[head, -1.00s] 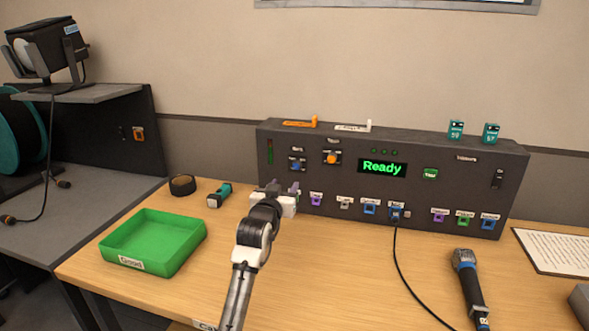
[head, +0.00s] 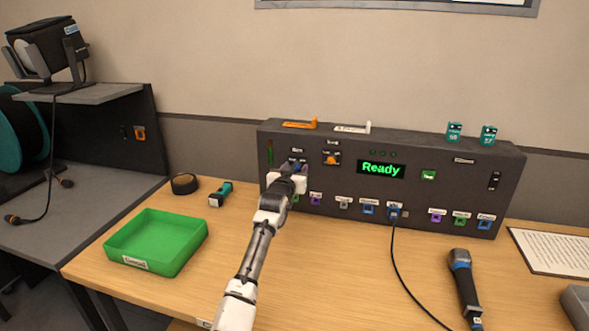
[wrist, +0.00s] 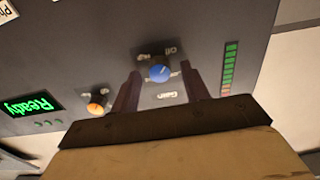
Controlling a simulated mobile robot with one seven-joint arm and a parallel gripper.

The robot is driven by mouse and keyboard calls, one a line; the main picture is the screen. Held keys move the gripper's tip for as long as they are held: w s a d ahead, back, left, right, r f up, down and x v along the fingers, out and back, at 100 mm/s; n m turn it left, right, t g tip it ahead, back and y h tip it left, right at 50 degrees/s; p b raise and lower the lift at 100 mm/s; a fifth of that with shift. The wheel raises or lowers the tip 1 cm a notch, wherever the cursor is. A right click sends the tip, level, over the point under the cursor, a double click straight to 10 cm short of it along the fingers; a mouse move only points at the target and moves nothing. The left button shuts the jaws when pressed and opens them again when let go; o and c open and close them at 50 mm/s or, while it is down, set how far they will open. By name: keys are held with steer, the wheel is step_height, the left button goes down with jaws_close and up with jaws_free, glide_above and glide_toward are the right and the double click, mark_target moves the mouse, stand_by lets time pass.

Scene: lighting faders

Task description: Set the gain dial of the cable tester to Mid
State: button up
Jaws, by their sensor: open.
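The cable tester (head: 420,185) is the long dark panel standing at the back of the table. Its gain dial (wrist: 159,73) is a blue knob above a Gain label in the wrist view. Small labels surround it; one seems to read Off. Its exact setting is too small to tell. My gripper (wrist: 160,71) is open, with one finger on either side of the dial and gaps on both sides. In the head view my gripper (head: 298,167) is at the panel's left part and largely hides the dial.
An orange dial (head: 332,160) sits close to the right, also in the wrist view (wrist: 96,108). The green display (head: 381,170) reads Ready. Coloured sockets line the panel's bottom, one with a black cable (head: 400,260). A green tray (head: 150,258) and a microphone (head: 465,285) lie on the table.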

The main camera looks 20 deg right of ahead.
steer(key=shift+c, duration=0.5)
steer(key=c, duration=0.9)
